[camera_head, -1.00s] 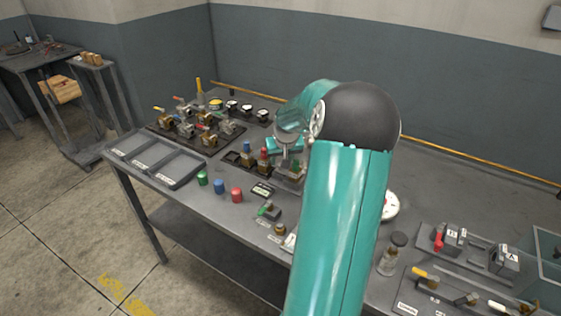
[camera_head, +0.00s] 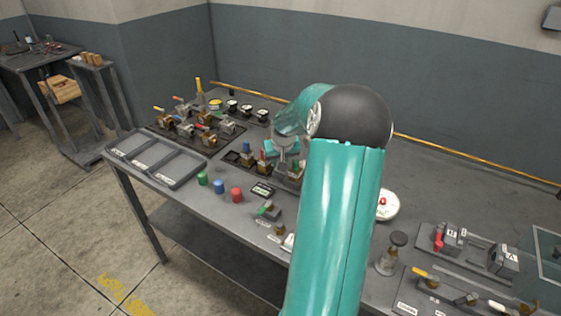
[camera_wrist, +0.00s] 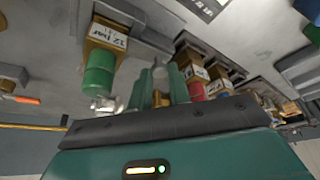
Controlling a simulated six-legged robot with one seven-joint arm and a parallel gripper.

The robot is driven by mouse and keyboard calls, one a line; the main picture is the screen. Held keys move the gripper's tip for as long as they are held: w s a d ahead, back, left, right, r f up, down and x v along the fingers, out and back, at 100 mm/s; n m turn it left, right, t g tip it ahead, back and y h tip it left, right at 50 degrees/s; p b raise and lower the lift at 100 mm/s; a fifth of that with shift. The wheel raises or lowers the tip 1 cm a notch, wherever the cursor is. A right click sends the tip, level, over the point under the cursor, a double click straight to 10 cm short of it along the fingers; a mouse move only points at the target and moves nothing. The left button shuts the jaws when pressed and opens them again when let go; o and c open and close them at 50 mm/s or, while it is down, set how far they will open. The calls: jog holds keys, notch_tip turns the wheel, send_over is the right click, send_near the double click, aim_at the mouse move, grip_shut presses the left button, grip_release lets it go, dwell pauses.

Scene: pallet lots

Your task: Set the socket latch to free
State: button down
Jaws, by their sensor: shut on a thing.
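My gripper (camera_wrist: 158,90) is low over the bench among small blocks with coloured caps. Its two teal fingers are shut on a small grey upright part (camera_wrist: 160,73), which I take for the socket latch; its setting cannot be read. In the head view my arm hides much of this spot, and the gripper (camera_head: 284,155) shows beside the blue cap (camera_head: 246,147) and red cap (camera_head: 263,156).
The grey bench (camera_head: 330,180) carries a compartment tray (camera_head: 170,181) and a valve board (camera_head: 160,129) at left. Loose green, blue and red cylinders (camera_head: 219,187) stand at the front. Lever fixtures (camera_head: 475,250) fill the right end.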

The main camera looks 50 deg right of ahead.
jog(key=shift+w+a+r, duration=0.1)
jog(key=shift+w, duration=0.7)
jog(key=c, duration=1.3)
grip_release()
jog(key=shift+w, duration=0.15)
jog(key=v, duration=1.3)
jog(key=shift+s+r, duration=0.25)
jog(key=shift+a, duration=0.15)
